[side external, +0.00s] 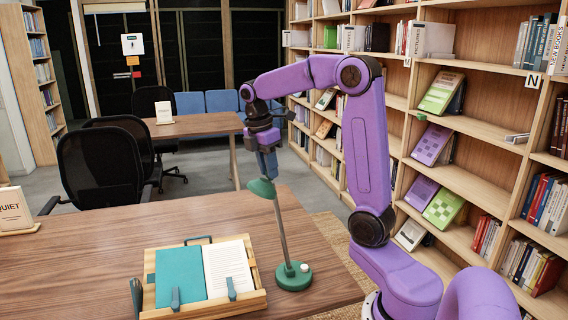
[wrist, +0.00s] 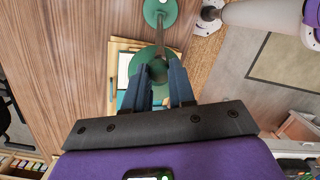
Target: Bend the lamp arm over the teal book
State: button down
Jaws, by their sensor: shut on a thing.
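The lamp stands on the table with a round green base (side external: 293,276), a grey pole (side external: 282,232) leaning left toward its top, and a green head (side external: 262,188). My gripper (side external: 267,172) comes down from above and is shut on the lamp head. In the wrist view the green head (wrist: 149,57) sits at my fingertips (wrist: 160,78), partly hidden by them. The teal book (side external: 180,272) lies on a wooden stand (side external: 258,298), left of the lamp base, beside a white page. The lamp head is above and to the right of the book.
A "QUIET" sign (side external: 14,210) stands at the table's left edge. Black chairs (side external: 100,165) stand behind the table, and tall bookshelves (side external: 470,130) line the right. The table's left middle is clear.

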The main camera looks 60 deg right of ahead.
jog(key=w+a+f+g+h, duration=0.2)
jog(key=w+a+f, duration=0.3)
jog(key=w+a, duration=0.4)
jog(key=shift+w+a, duration=0.25)
jog(key=shift+a, duration=0.05)
jog(key=c, duration=0.9)
grip_release()
jog(key=shift+c, duration=0.2)
jog(key=v, duration=1.2)
